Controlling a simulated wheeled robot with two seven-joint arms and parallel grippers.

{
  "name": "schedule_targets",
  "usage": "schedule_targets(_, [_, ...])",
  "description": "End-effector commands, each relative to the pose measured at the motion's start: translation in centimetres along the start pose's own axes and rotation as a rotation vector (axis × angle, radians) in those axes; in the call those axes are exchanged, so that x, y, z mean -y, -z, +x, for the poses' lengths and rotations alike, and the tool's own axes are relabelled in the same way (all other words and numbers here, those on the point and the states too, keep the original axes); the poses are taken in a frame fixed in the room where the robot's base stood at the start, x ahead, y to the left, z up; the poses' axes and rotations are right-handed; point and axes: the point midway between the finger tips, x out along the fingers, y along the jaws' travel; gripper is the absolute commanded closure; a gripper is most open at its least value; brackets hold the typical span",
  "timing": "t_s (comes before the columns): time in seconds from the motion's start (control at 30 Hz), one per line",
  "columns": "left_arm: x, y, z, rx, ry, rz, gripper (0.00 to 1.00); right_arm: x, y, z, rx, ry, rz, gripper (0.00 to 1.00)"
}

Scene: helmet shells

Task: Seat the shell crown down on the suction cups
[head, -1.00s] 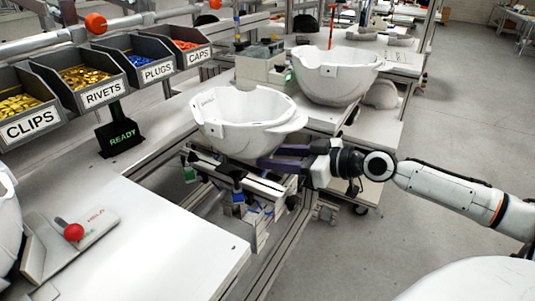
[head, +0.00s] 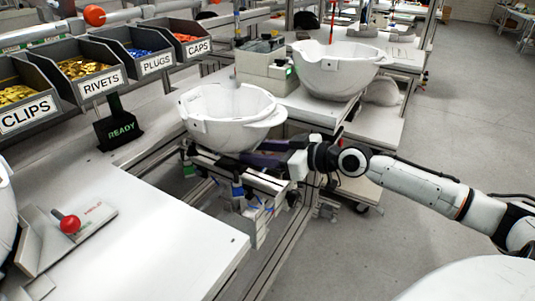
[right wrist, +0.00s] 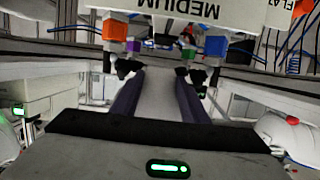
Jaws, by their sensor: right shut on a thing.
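The white helmet shell (head: 228,125) is crown down, open side up, over the suction-cup fixture (head: 262,182) in the head view. My right gripper (head: 256,158) reaches in from the right, its dark purple fingers at the shell's lower right side. In the right wrist view the fingers (right wrist: 157,95) close on a pale part of the shell (right wrist: 158,108). Black suction cups (right wrist: 127,67) on coloured mounts show ahead of the fingertips. The shell's underside hides most cups in the head view, so I cannot tell whether it touches them. My left gripper is out of view.
A second white shell (head: 338,72) stands behind on another bench. Labelled parts bins (head: 100,82) and a READY sign (head: 120,130) are at left. The front white table (head: 150,225) has bare room beside a red-knobbed device (head: 70,224).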

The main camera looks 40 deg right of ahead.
Motion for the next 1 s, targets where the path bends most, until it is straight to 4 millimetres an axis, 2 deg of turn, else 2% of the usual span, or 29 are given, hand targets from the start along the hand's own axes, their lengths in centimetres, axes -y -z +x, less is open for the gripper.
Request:
schedule_targets(0.07, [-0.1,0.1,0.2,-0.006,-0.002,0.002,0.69,0.0,0.2,0.9,-0.01,-0.001,-0.001,0.93])
schedule_targets(0.1, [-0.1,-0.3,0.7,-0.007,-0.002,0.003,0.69,0.0,-0.6,1.1,-0.006,0.0,0.0,0.93])
schedule_targets(0.3, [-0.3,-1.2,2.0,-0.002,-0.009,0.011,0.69,0.0,-2.5,1.5,-0.005,0.0,-0.001,0.93])
schedule_targets(0.43, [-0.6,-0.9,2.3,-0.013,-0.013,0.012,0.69,0.0,-3.2,1.7,-0.005,0.0,-0.001,0.93])
schedule_targets(0.93, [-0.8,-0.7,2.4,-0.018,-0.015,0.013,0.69,0.0,-3.7,1.8,-0.006,0.0,-0.001,0.93])
schedule_targets(0.97, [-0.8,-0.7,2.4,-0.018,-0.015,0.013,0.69,0.0,-3.7,1.8,-0.005,0.0,-0.001,0.56])
schedule_targets(1.0, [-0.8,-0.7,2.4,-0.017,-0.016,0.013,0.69,0.0,-3.7,1.8,-0.005,0.0,-0.001,0.5])
